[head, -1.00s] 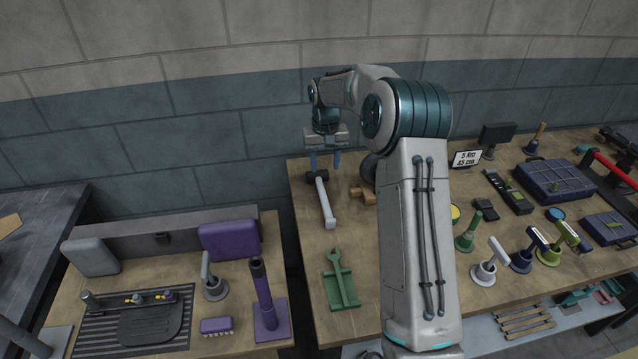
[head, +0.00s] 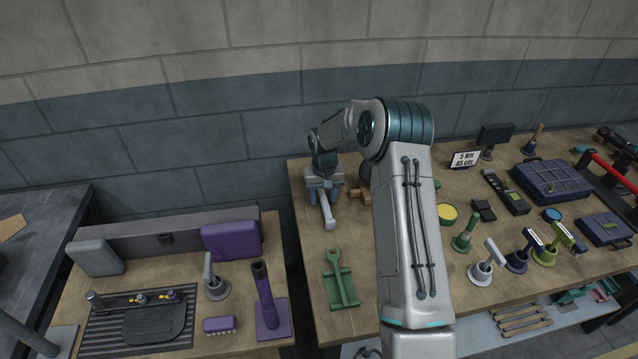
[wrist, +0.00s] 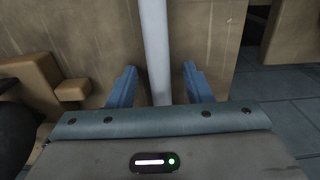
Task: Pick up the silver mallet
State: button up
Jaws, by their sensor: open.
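The silver mallet (head: 327,212) lies on the bench near its left edge. Its pale handle shows in the head view, and its dark head is now hidden under my gripper. My gripper (head: 324,196) points down over the mallet. In the wrist view the handle (wrist: 155,50) runs between the two blue fingers of my gripper (wrist: 158,85), with a gap on each side. The fingers are open and not closed on the handle. I cannot tell how far below the fingertips the handle lies.
A wooden block-like object (wrist: 72,88) stands left of the fingers in the wrist view. The bench edge and a gap are to the left; a purple stand (head: 268,300) is on the left table.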

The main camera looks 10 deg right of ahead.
jog(key=shift+c, duration=0.3)
grip_shut()
jog(key=shift+r, duration=0.1)
